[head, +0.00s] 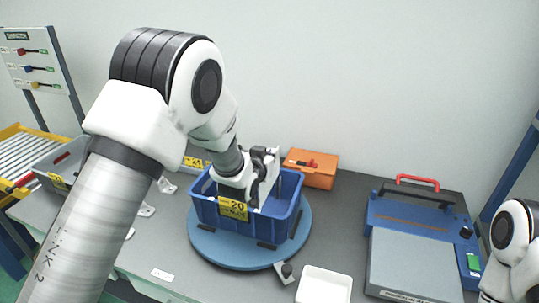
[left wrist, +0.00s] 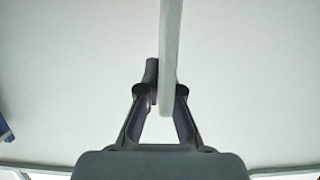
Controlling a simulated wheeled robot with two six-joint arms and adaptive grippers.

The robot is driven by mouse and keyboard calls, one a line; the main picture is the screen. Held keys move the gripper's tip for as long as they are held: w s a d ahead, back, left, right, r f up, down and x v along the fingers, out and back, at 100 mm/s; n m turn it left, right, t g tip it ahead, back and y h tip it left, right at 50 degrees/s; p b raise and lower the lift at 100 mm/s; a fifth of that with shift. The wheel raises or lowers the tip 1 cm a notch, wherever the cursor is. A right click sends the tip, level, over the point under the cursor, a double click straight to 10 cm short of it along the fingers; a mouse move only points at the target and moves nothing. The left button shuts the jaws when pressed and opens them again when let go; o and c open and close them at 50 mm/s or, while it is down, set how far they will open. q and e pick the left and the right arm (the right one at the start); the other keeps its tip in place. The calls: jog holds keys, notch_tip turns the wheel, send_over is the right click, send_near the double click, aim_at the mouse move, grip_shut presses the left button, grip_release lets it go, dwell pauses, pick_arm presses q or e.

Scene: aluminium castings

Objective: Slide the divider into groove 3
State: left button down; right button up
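The blue crate (head: 284,224) with a yellow "20" label stands on a round blue turntable (head: 206,247) in the head view. My left gripper (head: 262,160) is over the crate. A pale, thin upright panel, the divider (head: 269,181), shows beside it at the crate's opening. In the left wrist view the divider (left wrist: 171,45) is seen edge-on, between the fingers of my left gripper (left wrist: 167,92), which are closed on it. The crate's grooves and the divider's lower edge cannot be made out. My right gripper is out of view.
An orange case (head: 317,172) lies behind the crate. A blue machine with a red handle (head: 417,183) stands at the right. A white tray (head: 324,287) is in front. A grey bin (head: 52,168) and roller conveyor (head: 22,154) are at the left.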

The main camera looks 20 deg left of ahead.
aim_at(269, 183)
pick_arm(q)
jog(key=shift+s+r, duration=0.2)
jog(key=shift+w+f, duration=0.1)
jog(key=shift+w, duration=0.05)
dwell(0.5)
jog(key=shift+b, duration=0.35)
dwell(0.4)
jog(key=shift+f, duration=0.1)
jog(key=shift+f+b, duration=3.95)
jog(key=shift+f, duration=1.1)
jog(key=shift+r, duration=0.25)
